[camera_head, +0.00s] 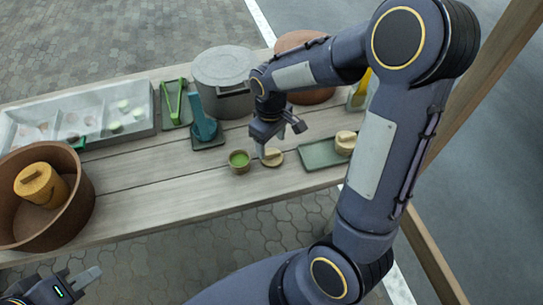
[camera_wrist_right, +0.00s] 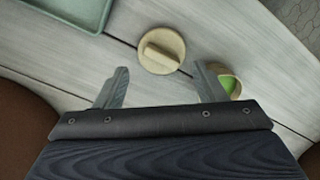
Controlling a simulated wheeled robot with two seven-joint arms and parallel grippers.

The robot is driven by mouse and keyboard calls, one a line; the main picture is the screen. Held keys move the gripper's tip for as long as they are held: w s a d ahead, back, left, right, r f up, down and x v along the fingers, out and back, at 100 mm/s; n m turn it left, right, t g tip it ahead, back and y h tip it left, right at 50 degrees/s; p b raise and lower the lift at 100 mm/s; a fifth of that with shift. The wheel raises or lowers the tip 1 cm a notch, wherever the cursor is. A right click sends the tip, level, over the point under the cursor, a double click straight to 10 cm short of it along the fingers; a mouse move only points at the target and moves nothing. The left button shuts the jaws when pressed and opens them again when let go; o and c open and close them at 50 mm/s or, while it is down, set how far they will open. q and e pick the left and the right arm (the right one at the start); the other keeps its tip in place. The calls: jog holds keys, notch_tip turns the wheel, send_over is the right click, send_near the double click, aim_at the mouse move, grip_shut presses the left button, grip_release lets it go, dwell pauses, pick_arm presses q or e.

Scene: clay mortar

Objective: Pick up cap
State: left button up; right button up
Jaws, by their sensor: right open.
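The cap is a round, pale tan disc with a raised ridge handle. It lies on the wooden table beside a small cup with green contents (camera_head: 239,162). In the right wrist view the cap (camera_wrist_right: 161,50) lies just beyond the fingertips, between their lines, and nothing touches it. My right gripper (camera_wrist_right: 162,80) is open and empty, pointing down over the table. In the head view it partly covers the cap (camera_head: 275,160). The cup also shows by the right fingertip in the wrist view (camera_wrist_right: 228,84). My left gripper (camera_head: 78,283) is at the lower left, off the table, partly cut off.
A green tray (camera_head: 318,155) holding a tan lidded piece (camera_head: 345,140) is right of the cap. A grey lidded pot (camera_head: 222,75), a teal tool (camera_head: 203,122) and a green tool (camera_head: 174,100) stand behind. A brown bowl (camera_head: 80,215) holds a yellow pot (camera_head: 42,184) at left.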

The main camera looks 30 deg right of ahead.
aim_at(270, 152)
notch_tip(270, 152, down, 4)
jog(key=shift+a+f, duration=0.1)
jog(key=shift+f, duration=0.15)
jog(key=c, duration=0.6)
jog(key=shift+c, duration=0.2)
jog(key=shift+r, duration=0.15)
